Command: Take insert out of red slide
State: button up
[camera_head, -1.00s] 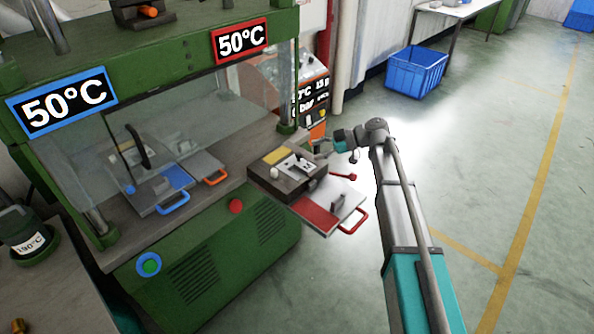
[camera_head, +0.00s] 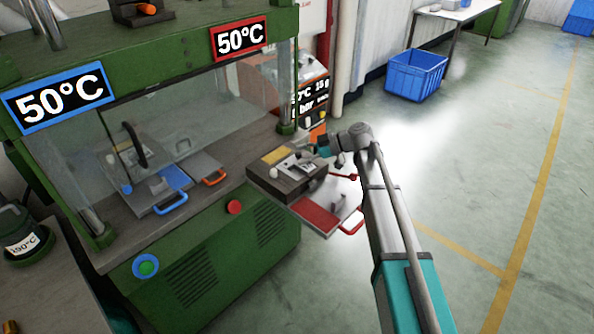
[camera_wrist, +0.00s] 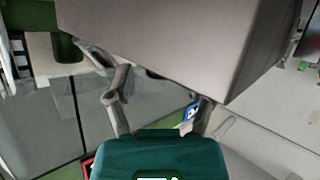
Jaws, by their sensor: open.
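The red slide (camera_head: 315,214), a flat plate with a red panel and a red-and-white handle, sticks out from the press front. A small grey upright piece, possibly the insert, stands on it in the head view (camera_head: 337,203); I cannot tell for certain. A dark block with a light top (camera_head: 288,179) sits at the slide's inner end. My gripper (camera_head: 311,153) is open at the far right of this block, close to its top; contact cannot be told. In the wrist view my open fingers (camera_wrist: 160,92) have a large grey block face (camera_wrist: 180,40) close ahead.
The green press (camera_head: 190,270) fills the left. A blue-handled slide (camera_head: 172,177) and an orange-handled slide (camera_head: 206,168) lie behind its clear guard. A blue crate (camera_head: 416,75) stands on the floor behind. The floor at right is clear.

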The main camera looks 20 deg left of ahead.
jog(key=shift+c, duration=0.3)
grip_shut()
jog(key=shift+r, duration=0.2)
notch_tip(320, 180, up, 3)
jog(key=p, duration=0.3)
jog(key=s+r+p, duration=0.9)
jog(key=s+p, duration=0.1)
jog(key=s, duration=0.4)
jog(key=shift+a+r, duration=0.3)
jog(key=shift+a, duration=0.1)
dwell(0.3)
